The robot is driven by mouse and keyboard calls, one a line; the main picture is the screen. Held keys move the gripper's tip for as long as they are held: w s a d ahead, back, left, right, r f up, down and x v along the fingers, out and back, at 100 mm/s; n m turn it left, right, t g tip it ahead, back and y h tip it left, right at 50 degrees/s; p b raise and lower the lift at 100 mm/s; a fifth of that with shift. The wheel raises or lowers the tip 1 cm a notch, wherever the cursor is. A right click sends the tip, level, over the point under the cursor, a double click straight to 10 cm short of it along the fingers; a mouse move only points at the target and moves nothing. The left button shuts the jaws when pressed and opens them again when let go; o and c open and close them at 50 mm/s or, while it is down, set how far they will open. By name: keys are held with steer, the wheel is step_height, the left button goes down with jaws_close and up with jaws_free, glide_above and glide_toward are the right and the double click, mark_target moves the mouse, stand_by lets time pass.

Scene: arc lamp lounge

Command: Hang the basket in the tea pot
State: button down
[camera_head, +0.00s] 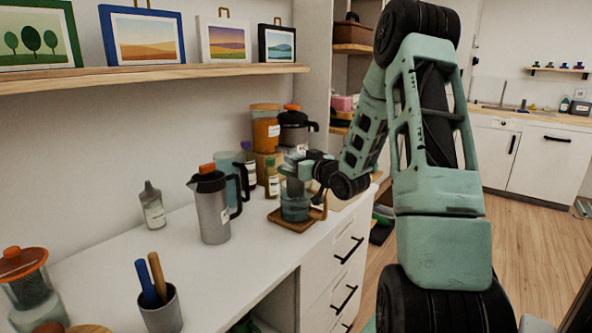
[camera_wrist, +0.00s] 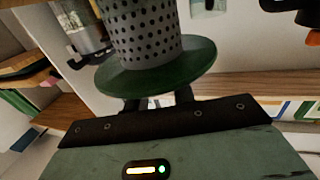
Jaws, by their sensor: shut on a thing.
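The basket (camera_wrist: 145,38) is a grey perforated cylinder with a wide dark green rim. In the wrist view, my gripper (camera_wrist: 160,103) is shut on it at the rim side. In the head view, my gripper (camera_head: 304,162) is over the back right part of the counter. Below it is a teal, see-through tea pot (camera_head: 294,210) with a brown handle, standing on a small wooden tray (camera_head: 288,226). The basket is small and partly hidden by my gripper in the head view. I cannot tell whether it is above the pot or partly inside it.
A grey jug (camera_head: 210,208) with an orange-topped lid stands left of the pot. Jars and bottles, including an orange canister (camera_head: 265,130), crowd behind. The white counter (camera_head: 235,262) is clear in front.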

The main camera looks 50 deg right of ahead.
step_height(320, 180, down, 3)
steer(key=shift+r, duration=0.15)
steer(key=shift+f+b, duration=0.6)
steer(key=c, duration=1.2)
jaws_free()
steer(key=shift+o, duration=0.2)
steer(key=shift+r, duration=0.1)
